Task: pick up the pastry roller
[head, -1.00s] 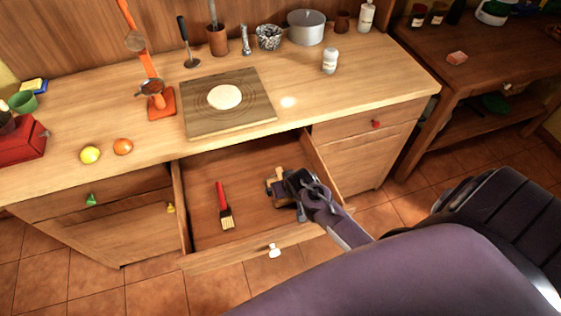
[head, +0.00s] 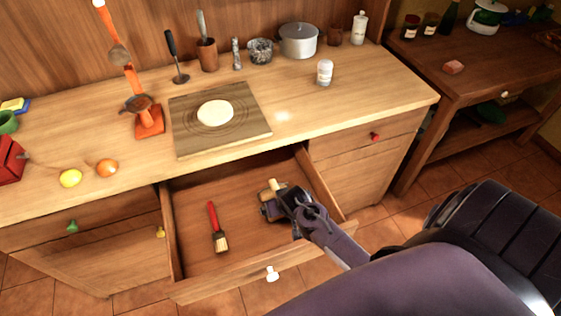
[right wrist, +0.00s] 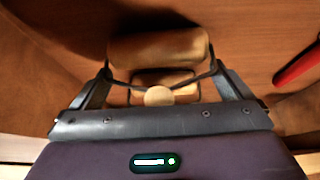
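The pastry roller (right wrist: 158,48) has a large wooden roller, a smaller roller, a round knob and a dark frame. It lies between the fingers of my right gripper (right wrist: 160,68) in the right wrist view, with the fingertips against the frame at the ends of the large roller. In the head view, the pastry roller (head: 275,186) is partly hidden by my right gripper (head: 281,201), in the right part of the open drawer. The gripper looks shut on it; any gap under it is hard to see. My left gripper is not in view.
The drawer (head: 195,190) stands open. A red-handled brush (head: 217,230) lies in its left half. The drawer's side walls and front panel are close around my right gripper. Above, the counter holds a board with dough (head: 215,113), a lemon (head: 70,178) and an orange (head: 107,168).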

